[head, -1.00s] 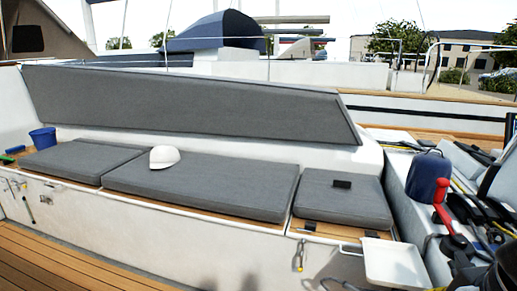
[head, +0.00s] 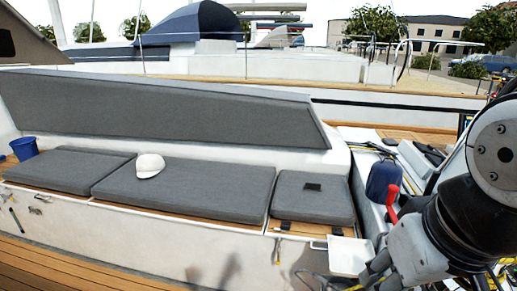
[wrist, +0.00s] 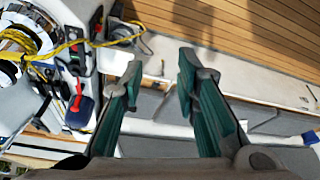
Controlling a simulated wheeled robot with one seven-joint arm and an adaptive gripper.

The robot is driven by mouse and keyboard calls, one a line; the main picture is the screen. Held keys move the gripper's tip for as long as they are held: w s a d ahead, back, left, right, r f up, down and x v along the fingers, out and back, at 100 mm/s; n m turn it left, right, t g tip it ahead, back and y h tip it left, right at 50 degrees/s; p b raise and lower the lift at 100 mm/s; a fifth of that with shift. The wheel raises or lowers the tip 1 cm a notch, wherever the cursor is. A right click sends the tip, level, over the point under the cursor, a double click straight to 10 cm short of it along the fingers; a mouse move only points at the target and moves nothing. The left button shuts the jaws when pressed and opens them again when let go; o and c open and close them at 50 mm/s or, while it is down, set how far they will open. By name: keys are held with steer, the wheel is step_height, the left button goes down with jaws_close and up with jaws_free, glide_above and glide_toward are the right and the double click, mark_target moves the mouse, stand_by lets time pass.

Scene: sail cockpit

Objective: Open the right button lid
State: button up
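No button lid can be told for sure in either view; if it is in view, it is too small to make out. My gripper (wrist: 160,75) is open and empty in the wrist view, its two green-padded fingers well apart, above the cockpit. In the head view my gripper (head: 378,270) shows at the lower right, partly cut off, in front of the area beside the white tray (head: 348,255). My arm hides part of the right side there.
A red handle (head: 392,198) and a blue bag (head: 381,180) stand by the ropes at right; the red handle also shows in the wrist view (wrist: 77,98). Grey seat cushions (head: 195,187) line the bench, with a white cap (head: 149,165) on them. The wooden floor (wrist: 240,35) is clear.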

steer(key=w+d+f+n+g+h+b, duration=0.2)
steer(key=w+d+f+n+g+h, duration=0.15)
steer(key=w+f, duration=0.5)
steer(key=w+d+f+n+g+h+b, duration=0.3)
steer(key=w+d+f+g, duration=0.25)
steer(key=w, duration=0.65)
steer(key=w+d+f+n+h+b, duration=0.2)
steer(key=w+f+n+h, duration=0.3)
steer(key=f, duration=0.6)
steer(key=w+d+f+n+h+b, duration=0.1)
steer(key=w+d+f+n+h, duration=0.15)
steer(key=w+f+h, duration=0.65)
steer(key=s+d+f+y+p, duration=0.1)
steer(key=s+d, duration=0.5)
steer(key=d, duration=0.6)
steer(key=shift+s+f+y+p, duration=0.15)
steer(key=shift+f+y+p, duration=0.35)
steer(key=shift+y, duration=0.75)
steer(key=shift+d, duration=0.1)
jaws_close()
